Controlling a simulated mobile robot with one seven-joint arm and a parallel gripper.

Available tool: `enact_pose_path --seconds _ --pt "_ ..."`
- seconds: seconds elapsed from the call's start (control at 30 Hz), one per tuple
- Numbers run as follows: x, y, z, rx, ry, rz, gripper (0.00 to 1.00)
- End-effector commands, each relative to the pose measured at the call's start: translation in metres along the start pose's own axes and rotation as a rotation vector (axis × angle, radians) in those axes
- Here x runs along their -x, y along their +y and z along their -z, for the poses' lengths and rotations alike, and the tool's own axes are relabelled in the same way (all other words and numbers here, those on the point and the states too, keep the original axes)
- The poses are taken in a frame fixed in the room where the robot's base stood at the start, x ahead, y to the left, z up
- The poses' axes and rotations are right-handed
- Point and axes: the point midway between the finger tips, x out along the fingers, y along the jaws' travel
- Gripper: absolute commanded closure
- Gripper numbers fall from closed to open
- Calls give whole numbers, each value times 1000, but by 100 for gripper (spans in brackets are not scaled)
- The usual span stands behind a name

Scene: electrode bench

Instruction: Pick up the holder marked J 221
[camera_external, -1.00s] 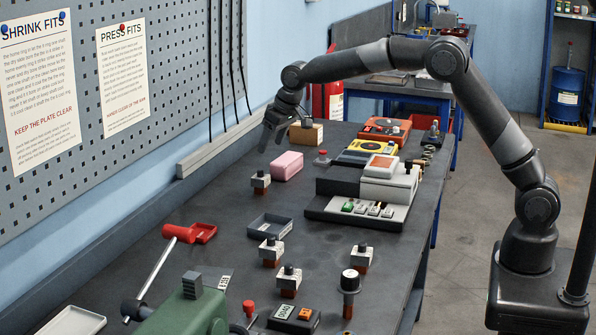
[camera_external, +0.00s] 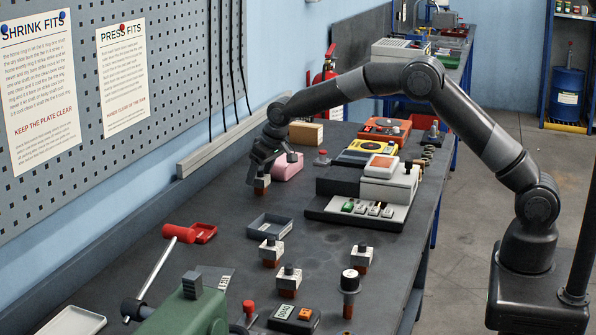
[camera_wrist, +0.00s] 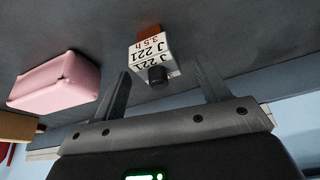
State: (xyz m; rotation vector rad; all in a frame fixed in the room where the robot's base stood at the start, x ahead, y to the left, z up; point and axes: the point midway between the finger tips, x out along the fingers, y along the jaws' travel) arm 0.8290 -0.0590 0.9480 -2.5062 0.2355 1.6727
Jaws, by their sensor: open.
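The holder marked J 221 (camera_wrist: 150,54) is a white block with a dark round knob and a red-brown base. In the wrist view it stands between and just beyond the fingertips of my open gripper (camera_wrist: 163,82), and its label reads upside down. In the external view my gripper (camera_external: 262,172) is over this holder (camera_external: 262,184), and hides its upper part. I cannot tell whether a finger touches it. Other similar holders stand nearer on the bench: one at left (camera_external: 271,250), one at right (camera_external: 362,257) and one in front (camera_external: 288,280). Their labels are not readable here.
A pink block (camera_external: 287,166) lies close behind the holder, with a tan block (camera_external: 306,133) farther back. A grey tray (camera_external: 270,227) sits in front. A grey machine (camera_external: 388,183) with coloured buttons stands at right. Bench surface between them is clear.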

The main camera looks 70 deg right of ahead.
Motion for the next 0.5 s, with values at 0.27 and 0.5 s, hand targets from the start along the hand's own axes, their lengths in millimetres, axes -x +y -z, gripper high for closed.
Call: enact_pose_path --seconds 0.27,0.5 --pt "0 0 0 0 0 0 40" --pt "1 0 0 0 0 0 59"
